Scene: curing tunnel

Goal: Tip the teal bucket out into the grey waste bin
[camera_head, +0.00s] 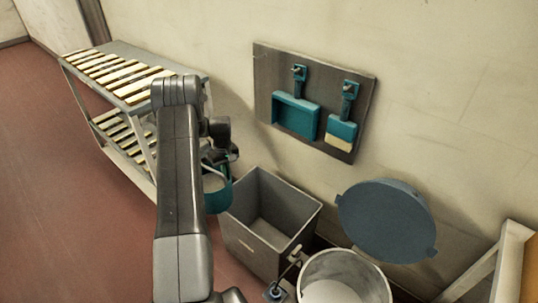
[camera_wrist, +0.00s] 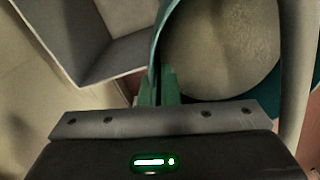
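The teal bucket (camera_head: 222,200) hangs from my gripper (camera_head: 217,160) just left of the grey waste bin, behind my arm link, which hides part of it. A pale grey-beige mass shows inside the bucket, and the bucket looks close to upright. In the wrist view my gripper (camera_wrist: 158,88) has its green fingers closed on the bucket's teal rim (camera_wrist: 161,35), with the pale contents to the right. The grey waste bin (camera_head: 247,242) is square, open at the top and looks empty in the part I see. Its grey wall (camera_wrist: 72,50) also shows in the wrist view.
A slatted rack (camera_head: 150,165) stands at the left. A white drum (camera_head: 383,290) stands right of the bin, its blue-grey lid (camera_head: 385,220) against the wall. A tool board (camera_head: 262,85) hangs above. Red floor (camera_head: 60,200) is clear at left.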

